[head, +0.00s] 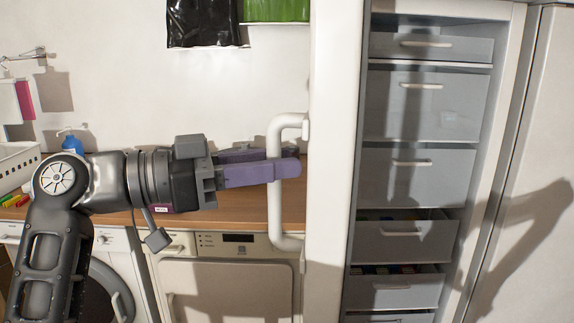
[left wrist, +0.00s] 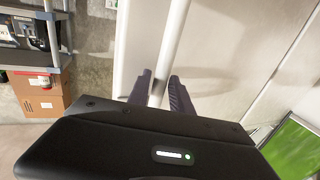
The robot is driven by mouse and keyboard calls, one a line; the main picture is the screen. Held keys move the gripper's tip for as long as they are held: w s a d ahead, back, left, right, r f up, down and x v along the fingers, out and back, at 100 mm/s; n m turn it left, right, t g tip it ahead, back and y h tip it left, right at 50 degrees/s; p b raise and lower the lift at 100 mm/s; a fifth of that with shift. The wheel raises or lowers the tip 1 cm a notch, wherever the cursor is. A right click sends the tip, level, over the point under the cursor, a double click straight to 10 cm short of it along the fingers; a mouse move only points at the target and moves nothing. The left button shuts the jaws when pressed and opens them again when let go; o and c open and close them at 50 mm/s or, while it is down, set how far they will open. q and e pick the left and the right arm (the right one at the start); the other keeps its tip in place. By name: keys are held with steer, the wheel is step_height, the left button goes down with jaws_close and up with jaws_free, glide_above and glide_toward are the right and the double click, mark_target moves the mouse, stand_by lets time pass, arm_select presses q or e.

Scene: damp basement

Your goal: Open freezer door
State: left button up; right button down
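The freezer door (head: 333,150) stands open and shows nearly edge-on in the head view. Its white, bracket-shaped handle (head: 273,215) is on the left side of the door. The freezer's inside (head: 415,180) is exposed, with several grey drawers. My left gripper (head: 287,168) reaches in from the left with its purple fingers on either side of the handle bar. In the left wrist view, the handle (left wrist: 174,35) runs between the two fingertips (left wrist: 160,80), which look closed against it. My right gripper is not in view.
A wooden counter (head: 240,210) lies behind and below my left arm, over a washing machine (head: 115,255) and another white appliance (head: 235,290). A blue bottle (head: 72,144) and a white basket (head: 18,160) stand on it. A shelf with a cardboard box (left wrist: 40,92) shows in the wrist view.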

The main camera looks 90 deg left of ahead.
arm_select(q)
steer(key=shift+o, duration=1.1)
steer(key=shift+f, duration=0.1)
step_height(320, 180, up, 6)
steer(key=shift+r+p, duration=0.1)
steer(key=shift+p, duration=0.6)
step_height(320, 180, up, 3)
steer(key=p, duration=0.2)
steer(key=shift+d+p, duration=0.1)
steer(key=shift+p, duration=0.3)
steer(key=shift+r+p, duration=0.5)
steer(key=shift+p, duration=0.15)
steer(key=shift+f, duration=0.1)
